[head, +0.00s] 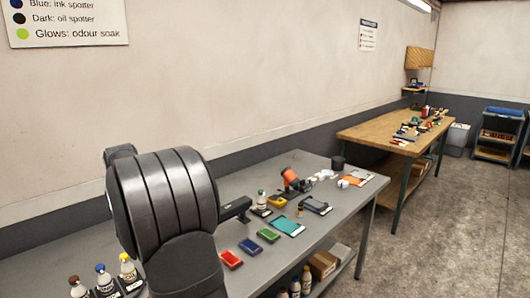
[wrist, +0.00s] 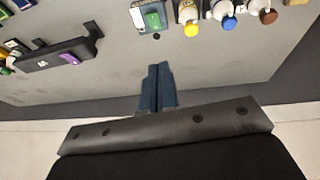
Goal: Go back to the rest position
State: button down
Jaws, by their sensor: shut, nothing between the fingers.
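My gripper (wrist: 158,72) shows in the wrist view with its two dark blue fingers together and nothing between them. The fingers are over the grey bench (wrist: 225,60), apart from the things on it. In the head view my dark, ribbed arm fills the lower left, and the gripper's fingers cannot be made out there. Bottles with a yellow cap (wrist: 191,30), a blue cap (wrist: 229,23) and a brown cap (wrist: 268,16) stand beyond the fingertips in the wrist view. No rest position is marked in either view.
Red (head: 231,259), blue (head: 250,246) and green (head: 268,235) pads lie on the bench, beside a teal-topped tray (head: 287,227). A black rack (wrist: 55,56) holds a purple piece. A wooden table (head: 375,131) with clutter stands farther back. Open floor lies at right.

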jog(key=shift+s+d+r, duration=0.2)
jog(key=shift+s+r, duration=0.2)
jog(key=shift+s, duration=0.05)
jog(key=shift+w, duration=0.1)
jog(key=w+a+f+n+g, duration=0.2)
jog(key=w+f+n, duration=0.3)
jog(key=w+f, duration=0.3)
notch_tip(320, 180, down, 3)
jog(key=shift+a+r+g, duration=0.15)
jog(key=shift+a+g, duration=0.15)
jog(key=shift+a, duration=0.3)
jog(key=shift+w, duration=0.1)
jog(key=shift+r, duration=0.15)
